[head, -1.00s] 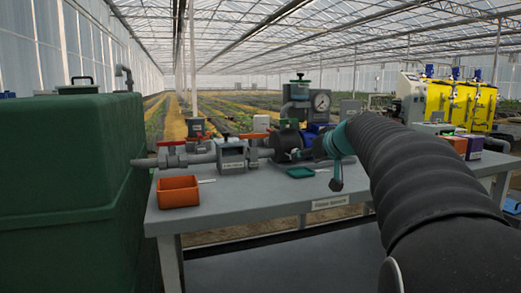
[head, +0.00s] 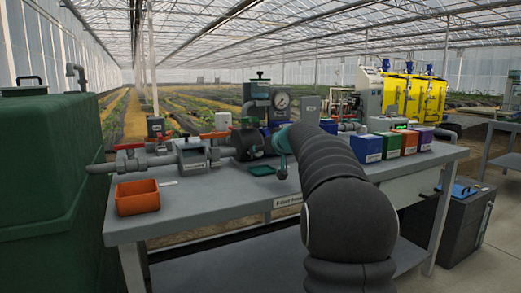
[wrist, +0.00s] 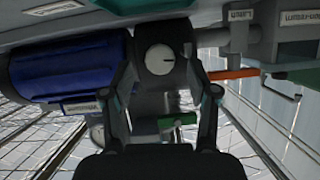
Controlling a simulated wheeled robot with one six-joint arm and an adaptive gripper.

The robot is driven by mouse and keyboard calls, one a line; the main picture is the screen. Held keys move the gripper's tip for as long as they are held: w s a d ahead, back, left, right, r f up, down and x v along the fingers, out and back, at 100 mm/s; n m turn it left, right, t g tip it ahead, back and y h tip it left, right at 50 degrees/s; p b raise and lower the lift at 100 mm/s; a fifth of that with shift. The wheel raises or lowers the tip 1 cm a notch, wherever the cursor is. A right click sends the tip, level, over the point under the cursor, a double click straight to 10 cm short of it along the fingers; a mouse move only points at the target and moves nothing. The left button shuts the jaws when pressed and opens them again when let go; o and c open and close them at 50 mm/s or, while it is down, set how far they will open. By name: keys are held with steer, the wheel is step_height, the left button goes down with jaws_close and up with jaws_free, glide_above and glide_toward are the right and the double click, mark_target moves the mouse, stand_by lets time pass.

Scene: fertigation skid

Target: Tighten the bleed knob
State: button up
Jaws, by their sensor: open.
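In the wrist view a round pale grey knob (wrist: 162,58) with a short dark line on its face sits on a dark body. It looks like the bleed knob, but no label on it is readable. My gripper (wrist: 160,80) is open, with one finger to each side of the knob in the picture. I cannot tell whether either finger touches it. In the head view my arm hides most of the gripper, and I cannot make out the knob behind it.
A blue cylinder (wrist: 70,70) lies left of the knob in the wrist view, and an orange lever (wrist: 232,73) right. In the head view the bench (head: 225,190) carries pipework, a pressure gauge (head: 281,100), an orange bin (head: 138,197) and several coloured boxes (head: 387,145).

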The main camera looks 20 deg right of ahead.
steer(key=shift+x, duration=1.25)
jaws_close()
steer(key=shift+d, duration=0.1)
